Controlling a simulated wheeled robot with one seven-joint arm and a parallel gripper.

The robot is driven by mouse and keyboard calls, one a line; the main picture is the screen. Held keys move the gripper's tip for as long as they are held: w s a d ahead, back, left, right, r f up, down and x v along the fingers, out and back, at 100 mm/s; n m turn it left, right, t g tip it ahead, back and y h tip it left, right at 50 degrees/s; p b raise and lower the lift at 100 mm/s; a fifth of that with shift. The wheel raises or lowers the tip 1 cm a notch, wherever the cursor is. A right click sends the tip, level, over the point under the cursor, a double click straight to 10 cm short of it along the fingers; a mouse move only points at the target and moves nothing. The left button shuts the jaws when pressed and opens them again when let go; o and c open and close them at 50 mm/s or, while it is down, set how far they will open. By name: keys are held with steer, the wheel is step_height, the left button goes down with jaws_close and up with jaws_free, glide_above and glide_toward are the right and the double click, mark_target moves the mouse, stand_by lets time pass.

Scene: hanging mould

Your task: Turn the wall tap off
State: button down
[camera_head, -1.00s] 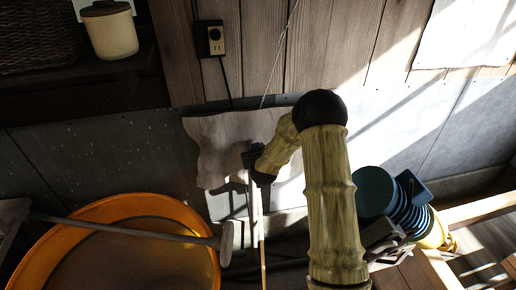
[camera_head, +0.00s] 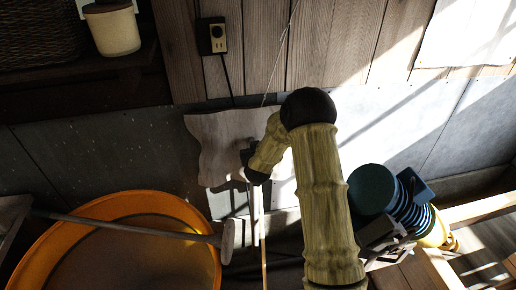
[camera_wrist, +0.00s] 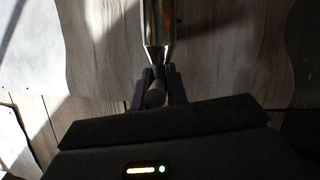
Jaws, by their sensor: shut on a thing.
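The wall tap shows in the wrist view as a shiny metal tube (camera_wrist: 158,24) coming down from the top edge. A small dark grey handle (camera_wrist: 155,96) sits at its lower end. The two dark fingers of my gripper (camera_wrist: 157,90) stand on either side of this handle and are shut on it. In the head view my gripper (camera_head: 248,160) is a dark shape in front of the pale wavy-edged board (camera_head: 208,150) on the wall. The tap cannot be made out there, and my arm covers part of the board.
An orange tub (camera_head: 50,250) stands at lower left, with a long-handled tool (camera_head: 130,228) across it. A dark blue ribbed object (camera_head: 375,190) lies right of my arm. A power outlet (camera_head: 212,36) is on the planks above. A pale container (camera_head: 112,28) stands on a shelf.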

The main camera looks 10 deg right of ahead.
steer(key=m+g+h, duration=0.1)
steer(key=m+h, duration=0.1)
steer(key=h, duration=0.1)
steer(key=shift+a, duration=0.1)
steer(key=m+g+h+p, duration=0.1)
steer(key=m+h, duration=0.1)
steer(key=shift+m, duration=0.4)
steer(key=shift+m+g+h+p, duration=0.95)
steer(key=shift+m+g+h, duration=0.15)
steer(key=shift+m+h, duration=0.1)
steer(key=shift+f+m+g+h, duration=0.15)
steer(key=shift+m+g+h, duration=0.65)
steer(key=shift+m+g, duration=0.35)
steer(key=m+g+h+b, duration=0.1)
steer(key=m+g, duration=0.3)
steer(key=shift+f+h+b, duration=0.2)
steer(key=shift+h+b, duration=0.15)
steer(key=shift+h, duration=0.05)
steer(key=shift+m+g+b, duration=1.05)
steer(key=shift+g+b, duration=0.15)
steer(key=shift+g, duration=0.25)
steer(key=shift+r+m+g+b, duration=0.1)
steer(key=shift+m+g+b, duration=0.5)
steer(key=shift+s, duration=0.1)
